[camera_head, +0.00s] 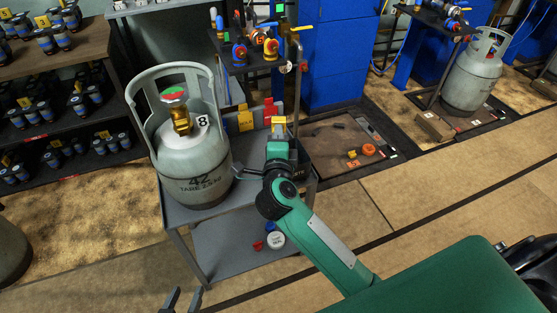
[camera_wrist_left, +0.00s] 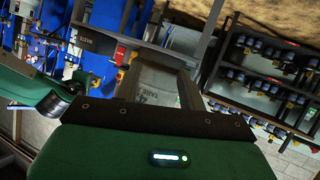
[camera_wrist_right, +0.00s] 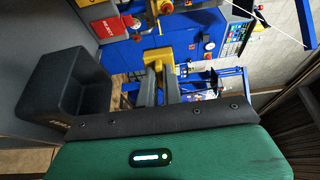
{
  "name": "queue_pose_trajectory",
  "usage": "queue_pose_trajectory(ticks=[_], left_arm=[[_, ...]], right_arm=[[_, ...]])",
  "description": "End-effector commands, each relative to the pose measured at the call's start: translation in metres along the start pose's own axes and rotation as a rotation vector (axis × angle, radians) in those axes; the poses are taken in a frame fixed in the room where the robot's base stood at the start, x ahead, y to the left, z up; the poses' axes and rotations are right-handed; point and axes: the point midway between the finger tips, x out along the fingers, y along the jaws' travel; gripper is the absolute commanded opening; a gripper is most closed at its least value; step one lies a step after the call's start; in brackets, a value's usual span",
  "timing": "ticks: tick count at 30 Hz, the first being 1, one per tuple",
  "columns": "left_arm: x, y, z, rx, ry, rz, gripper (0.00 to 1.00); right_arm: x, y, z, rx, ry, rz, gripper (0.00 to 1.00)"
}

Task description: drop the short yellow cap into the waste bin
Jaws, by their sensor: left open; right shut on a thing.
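My right gripper (camera_head: 279,130) is shut on the short yellow cap, which shows as a yellow piece (camera_head: 279,120) at its fingertips. In the right wrist view the yellow cap (camera_wrist_right: 157,57) sits at the tips of the closed fingers of my right gripper (camera_wrist_right: 158,75). The black waste bin (camera_head: 304,164) is at the trolley's right edge, partly hidden behind my right arm. In the right wrist view the bin (camera_wrist_right: 62,92) stands left of the fingers, with its open top visible. My left gripper (camera_head: 184,299) is open and empty at the bottom of the head view.
A grey gas cylinder (camera_head: 190,150) stands on the trolley (camera_head: 210,212). A yellow box (camera_head: 245,121) and a red box (camera_head: 270,109) stand behind my right gripper. A valve rack (camera_head: 245,65) is at the back. Shelves of dark valves (camera_head: 70,158) are at the left.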

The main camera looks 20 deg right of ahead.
Motion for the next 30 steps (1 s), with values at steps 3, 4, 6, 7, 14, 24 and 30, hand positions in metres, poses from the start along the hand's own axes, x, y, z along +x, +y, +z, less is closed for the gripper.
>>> queue_pose_trajectory(ticks=[3,4,6,7,14,24,30], left_arm=[[0.004,0.01,0.001,-0.013,0.088,0.027,0.41],[0.005,0.012,-0.001,-0.015,0.112,0.03,0.41],[0.006,0.009,-0.016,-0.009,0.18,0.027,0.41],[0.006,0.009,-0.02,-0.008,0.203,0.027,0.41],[0.006,0.008,-0.036,-0.002,0.29,0.026,0.41],[-0.002,-0.002,-0.092,0.03,0.573,0.013,0.41],[-0.006,-0.003,-0.102,0.037,0.623,0.011,0.41]], right_arm=[[0.0,0.022,0.0,-0.003,-0.001,0.0,0.0],[0.0,0.025,0.0,-0.003,-0.001,0.0,0.0],[0.0,0.032,0.0,-0.001,-0.001,-0.001,0.0],[0.0,0.034,0.0,-0.001,0.0,-0.001,0.0],[0.0,0.043,0.0,0.0,0.0,0.0,0.0],[0.0,0.073,0.0,-0.001,-0.001,0.0,0.0],[0.0,0.076,0.0,0.0,-0.001,-0.001,0.0]])
